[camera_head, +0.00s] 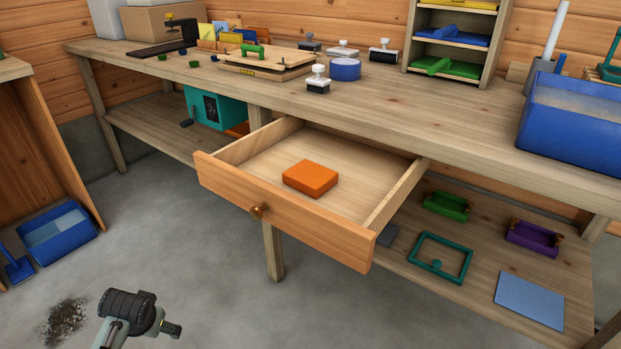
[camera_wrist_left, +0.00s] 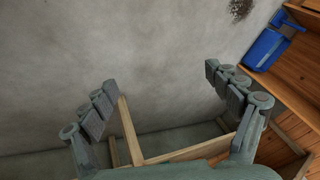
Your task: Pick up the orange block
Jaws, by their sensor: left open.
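The orange block (camera_head: 311,178) lies flat in the open wooden drawer (camera_head: 232,187), near the middle of its floor in the head view. Nothing touches it from above. My left gripper (camera_wrist_left: 161,78) is open and empty in the left wrist view, its fingers wide apart over grey floor. In the head view part of my left arm shows at the lower left, well below and left of the drawer; I cannot make out the fingers there. The block is not in the left wrist view. My right gripper is in neither view.
The drawer juts out under the workbench (camera_head: 400,110), its front board and brass knob (camera_head: 257,211) facing the floor area. A lower shelf (camera_head: 470,298) holds a teal frame (camera_head: 465,263) and small trays. A blue bin (camera_head: 573,130) stands on the bench at right. The floor at left is mostly clear.

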